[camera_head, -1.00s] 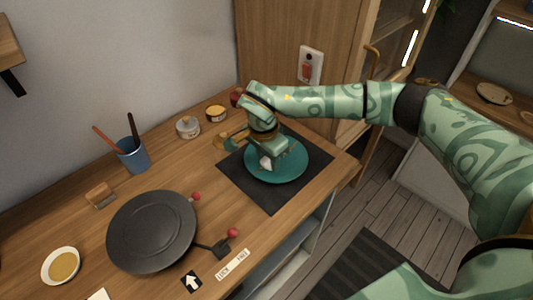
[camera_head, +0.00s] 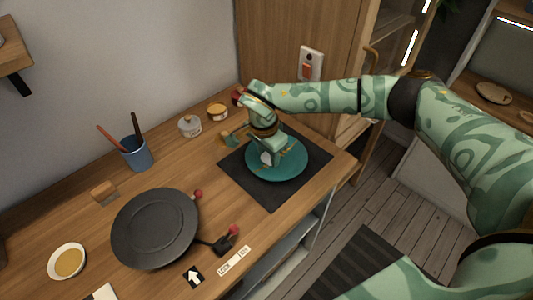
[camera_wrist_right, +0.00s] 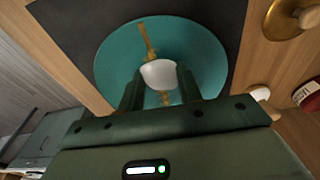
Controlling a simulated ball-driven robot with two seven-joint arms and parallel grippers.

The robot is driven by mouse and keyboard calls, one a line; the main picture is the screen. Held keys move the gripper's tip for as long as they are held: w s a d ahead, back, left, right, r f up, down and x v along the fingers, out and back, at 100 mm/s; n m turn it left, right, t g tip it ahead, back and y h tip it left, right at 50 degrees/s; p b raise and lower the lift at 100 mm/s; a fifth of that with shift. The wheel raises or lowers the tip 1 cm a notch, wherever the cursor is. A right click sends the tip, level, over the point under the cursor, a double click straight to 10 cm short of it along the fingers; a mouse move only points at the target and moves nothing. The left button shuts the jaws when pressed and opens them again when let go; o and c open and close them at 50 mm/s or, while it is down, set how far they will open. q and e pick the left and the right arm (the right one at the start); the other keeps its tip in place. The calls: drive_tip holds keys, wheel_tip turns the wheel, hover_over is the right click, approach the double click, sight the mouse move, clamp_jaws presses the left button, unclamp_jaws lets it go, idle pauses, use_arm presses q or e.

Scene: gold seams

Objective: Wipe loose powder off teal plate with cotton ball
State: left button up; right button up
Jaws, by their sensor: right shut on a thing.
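The teal plate (camera_head: 294,168) lies on a dark mat at the right part of the bench. It fills the top of the right wrist view (camera_wrist_right: 205,50), where a gold seam (camera_wrist_right: 147,38) crosses it. My right gripper (camera_head: 267,157) is over the plate, shut on the white cotton ball (camera_wrist_right: 158,74). The cotton ball sits between the fingertips over the gold line; I cannot tell whether it touches the plate. In the head view the gripper partly hides the cotton ball and plate. Loose powder is too fine to make out apart from the gold line. My left gripper is out of view.
The dark mat (camera_head: 272,198) surrounds the plate. A grey turntable-like disc (camera_head: 155,228) stands to the left, with a dark lever beside it. The bench edge is close on the right.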

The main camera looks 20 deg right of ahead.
sight(284, 154)
drive_tip(key=shift+s+d, duration=0.15)
drive_tip(key=shift+d, duration=0.4)
drive_tip(key=shift+w+d+f, duration=0.1)
drive_tip(key=shift+w+d, duration=0.45)
drive_tip(key=shift+d, duration=0.25)
drive_tip(key=shift+s+d+p, duration=0.15)
drive_tip(key=shift+d+p, duration=0.2)
drive_tip(key=shift+d, duration=0.7)
drive_tip(key=shift+w+d+b, duration=0.3)
drive_tip(key=shift+w+d, duration=0.1)
drive_tip(key=shift+w, duration=0.4)
